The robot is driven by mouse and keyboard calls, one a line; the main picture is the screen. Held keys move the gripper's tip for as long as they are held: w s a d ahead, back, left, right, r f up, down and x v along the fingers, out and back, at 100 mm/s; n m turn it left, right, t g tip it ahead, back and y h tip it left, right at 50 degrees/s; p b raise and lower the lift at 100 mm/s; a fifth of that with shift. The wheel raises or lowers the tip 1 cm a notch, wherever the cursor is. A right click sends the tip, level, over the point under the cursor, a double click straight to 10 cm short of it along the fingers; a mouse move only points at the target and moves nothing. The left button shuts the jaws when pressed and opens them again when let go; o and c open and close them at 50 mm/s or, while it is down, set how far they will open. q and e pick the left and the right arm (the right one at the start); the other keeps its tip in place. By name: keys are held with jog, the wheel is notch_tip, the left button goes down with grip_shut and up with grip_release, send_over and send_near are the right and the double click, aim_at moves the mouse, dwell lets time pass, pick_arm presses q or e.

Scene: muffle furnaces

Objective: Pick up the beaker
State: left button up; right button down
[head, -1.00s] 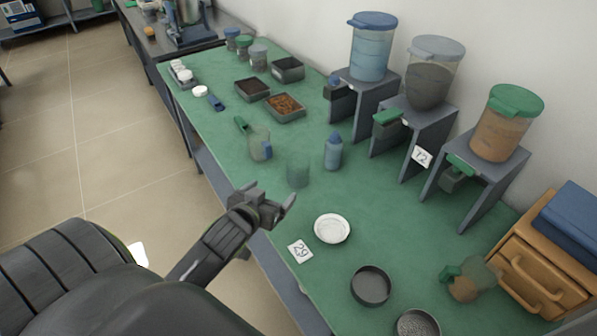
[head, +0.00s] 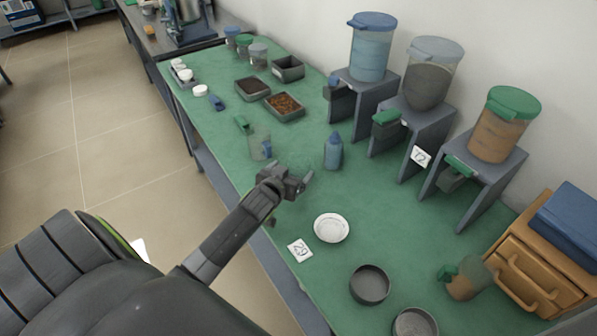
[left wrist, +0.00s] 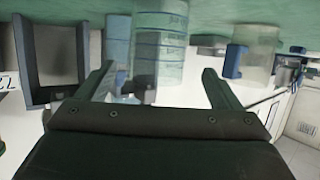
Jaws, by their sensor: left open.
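The beaker (head: 298,160) is a clear, greenish cylinder on the green table, faint and partly hidden behind my left gripper (head: 296,181) in the head view. In the left wrist view, which looks upside down, the beaker (left wrist: 160,42) shows graduation lines and stands between the lines of the two open fingers. My left gripper (left wrist: 158,75) is open and empty, close to the beaker on its near side. I cannot tell whether the fingers reach around it. My right gripper is not in view.
A clear jug with a blue handle (head: 259,145) stands left of the beaker, a blue bottle (head: 333,151) right of it. A white dish (head: 331,228) and label 29 (head: 299,250) lie nearer. Dispensers (head: 412,125) line the wall. Dark trays (head: 284,106) stand farther back.

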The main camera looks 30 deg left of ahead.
aim_at(302, 161)
pick_arm(q)
jog(key=shift+p+x, duration=0.5)
jog(key=shift+x, duration=2.1)
jog(key=shift+d, duration=0.15)
jog(key=c, duration=1.1)
